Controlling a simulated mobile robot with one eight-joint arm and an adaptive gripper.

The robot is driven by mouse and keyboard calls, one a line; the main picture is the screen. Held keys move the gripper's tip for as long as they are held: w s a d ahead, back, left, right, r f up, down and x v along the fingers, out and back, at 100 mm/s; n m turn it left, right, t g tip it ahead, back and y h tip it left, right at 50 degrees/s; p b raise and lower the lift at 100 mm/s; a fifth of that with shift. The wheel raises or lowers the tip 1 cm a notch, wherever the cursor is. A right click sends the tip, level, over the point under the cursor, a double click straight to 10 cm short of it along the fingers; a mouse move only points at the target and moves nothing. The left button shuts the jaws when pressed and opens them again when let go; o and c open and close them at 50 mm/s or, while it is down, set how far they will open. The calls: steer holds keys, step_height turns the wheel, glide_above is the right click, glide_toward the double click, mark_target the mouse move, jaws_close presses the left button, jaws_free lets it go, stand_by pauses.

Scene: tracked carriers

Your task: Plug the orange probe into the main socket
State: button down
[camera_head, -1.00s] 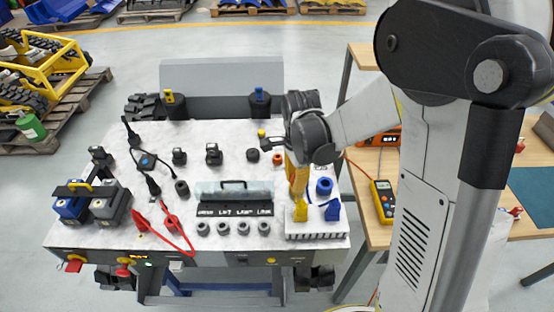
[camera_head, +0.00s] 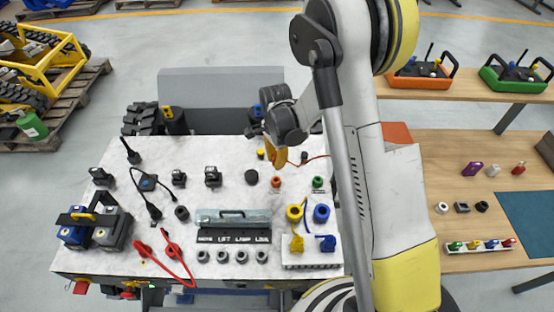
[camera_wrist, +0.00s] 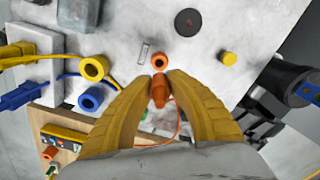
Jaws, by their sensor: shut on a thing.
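My gripper (camera_wrist: 157,82) has yellow fingers closed around the orange probe (camera_wrist: 158,95) in the wrist view. The probe's tip points towards an orange-ringed hole (camera_wrist: 159,62) on the white tabletop, with a small gap between them in the picture. In the head view my gripper (camera_head: 280,158) is above the table, behind the orange ring (camera_head: 276,182); the probe is hidden there. A thin orange cable (camera_wrist: 178,122) trails from the probe. Four-letter labels stand above a row of grey sockets; the leftmost label (camera_head: 205,239) may read MAIN, above a grey socket (camera_head: 203,256).
Yellow (camera_head: 294,212) and blue (camera_head: 321,213) rings stand right of the labels, with plugs in front. A green ring (camera_head: 318,182) and a dark round piece (camera_head: 251,177) flank the orange ring. A clear-topped box (camera_head: 233,216) is behind the labels. Red clamps (camera_head: 172,248) lie left.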

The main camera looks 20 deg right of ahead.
steer(key=shift+s, duration=0.1)
steer(key=shift+f+b, duration=0.1)
steer(key=shift+b, duration=0.25)
steer(key=shift+f, duration=0.2)
step_height(320, 180, down, 5)
steer(key=b, duration=0.5)
steer(key=shift+f, duration=0.15)
steer(key=shift+b, duration=0.65)
stand_by(1.0)
steer(key=shift+f+b, duration=0.3)
steer(key=shift+f+b, duration=0.3)
steer(key=shift+f, duration=0.05)
steer(key=shift+f+b, duration=0.65)
steer(key=shift+b, duration=0.4)
stand_by(1.0)
